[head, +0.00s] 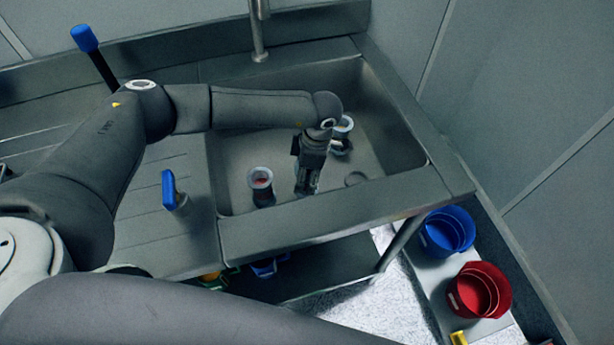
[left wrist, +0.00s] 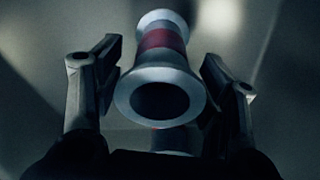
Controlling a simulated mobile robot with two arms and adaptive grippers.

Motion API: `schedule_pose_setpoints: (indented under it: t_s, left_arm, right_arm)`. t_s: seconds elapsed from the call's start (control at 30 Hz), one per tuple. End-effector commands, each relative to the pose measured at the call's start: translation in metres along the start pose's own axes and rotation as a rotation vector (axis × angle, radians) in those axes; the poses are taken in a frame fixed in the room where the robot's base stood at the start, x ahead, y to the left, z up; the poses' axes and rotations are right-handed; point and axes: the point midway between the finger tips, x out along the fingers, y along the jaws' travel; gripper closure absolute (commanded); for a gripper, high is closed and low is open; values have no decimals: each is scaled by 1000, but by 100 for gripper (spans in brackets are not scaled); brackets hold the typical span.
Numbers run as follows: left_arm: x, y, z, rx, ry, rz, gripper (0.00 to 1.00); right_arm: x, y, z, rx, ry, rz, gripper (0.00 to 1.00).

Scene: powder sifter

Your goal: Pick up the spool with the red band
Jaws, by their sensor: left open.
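The spool with the red band (head: 261,185) stands in the sink near its left front, pale-rimmed with red showing. In the left wrist view the spool (left wrist: 161,40) has grey flared ends and a dark red band, and lies ahead between the finger tips, with gaps on both sides. My left gripper (head: 306,187) is open, low in the sink, just right of that spool in the head view. It also shows in the left wrist view (left wrist: 160,85). A second spool (head: 344,124) stands farther back, partly hidden by my left wrist; its band is unclear. My right gripper is out of view.
The sink (head: 390,130) has raised walls and a faucet (head: 257,30) behind. A blue handle (head: 169,190) and a blue-topped rod (head: 85,38) rise on the left. A blue bucket (head: 447,232) and a red bucket (head: 478,290) stand lower right, outside the sink.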

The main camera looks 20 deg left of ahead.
Motion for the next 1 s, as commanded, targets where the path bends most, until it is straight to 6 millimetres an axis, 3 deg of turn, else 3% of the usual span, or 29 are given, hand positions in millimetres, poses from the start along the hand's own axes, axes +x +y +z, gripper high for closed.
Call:
schedule_pose_setpoints:
  t_s: [0.2,0.47,0.77,1.0]
  left_arm:
    - [24,-1,0,0,0,0,35]
    - [26,0,0,0,-1,1,37]
    - [26,0,0,0,-1,1,75]
    - [25,0,0,-1,-1,1,78]
  right_arm:
    - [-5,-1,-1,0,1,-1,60]
    - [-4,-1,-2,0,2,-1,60]
    - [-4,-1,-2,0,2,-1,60]
    - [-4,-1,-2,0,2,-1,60]
